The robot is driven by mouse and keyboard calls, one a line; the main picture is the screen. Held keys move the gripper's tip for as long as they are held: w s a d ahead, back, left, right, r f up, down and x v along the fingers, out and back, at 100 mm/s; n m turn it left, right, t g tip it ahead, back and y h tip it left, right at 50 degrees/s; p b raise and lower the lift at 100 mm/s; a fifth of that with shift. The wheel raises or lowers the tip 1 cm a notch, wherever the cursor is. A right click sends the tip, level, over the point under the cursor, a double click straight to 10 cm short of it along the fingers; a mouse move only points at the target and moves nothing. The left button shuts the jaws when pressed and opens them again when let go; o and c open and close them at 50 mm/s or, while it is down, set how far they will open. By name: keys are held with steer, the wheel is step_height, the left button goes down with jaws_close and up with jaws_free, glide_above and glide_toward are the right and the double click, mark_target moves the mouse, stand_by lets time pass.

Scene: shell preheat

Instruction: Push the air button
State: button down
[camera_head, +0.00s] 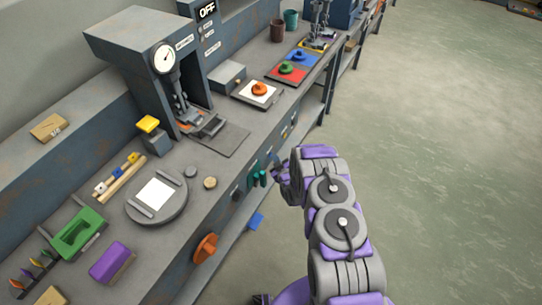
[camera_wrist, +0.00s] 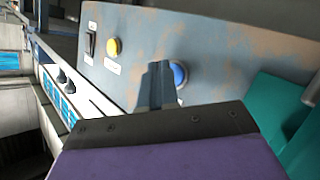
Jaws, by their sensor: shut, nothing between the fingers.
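In the wrist view, a grey, rust-worn panel (camera_wrist: 225,45) carries a yellow round button (camera_wrist: 114,47) and a blue round button (camera_wrist: 180,74). The labels near them are too small to read, so I cannot tell which one is the air button. My gripper (camera_wrist: 157,70) is shut and empty, its tip in front of the blue button and hiding the button's left part. I cannot tell whether the tip touches it. In the head view, my gripper (camera_head: 281,172) is at the bench's front face, partly hidden by my arm.
In the wrist view, a black switch (camera_wrist: 91,43) sits left of the yellow button and a large teal part (camera_wrist: 270,108) stands close on the right. In the head view, an orange knob (camera_head: 206,248) juts from the bench front. The floor (camera_head: 450,150) at right is clear.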

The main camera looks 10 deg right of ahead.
steer(key=shift+w+a, duration=0.25)
steer(key=shift+a, duration=0.1)
stand_by(0.7)
steer(key=shift+s+d, duration=0.1)
steer(key=shift+d, duration=0.05)
stand_by(0.3)
steer(key=shift+s+d+p, duration=0.4)
steer(key=shift+s+d, duration=0.05)
steer(key=shift+d, duration=0.05)
steer(key=s+d+p, duration=0.1)
steer(key=d, duration=0.1)
steer(key=s+d, duration=0.2)
steer(key=shift+d+p, duration=0.1)
steer(key=shift+p, duration=0.25)
stand_by(0.8)
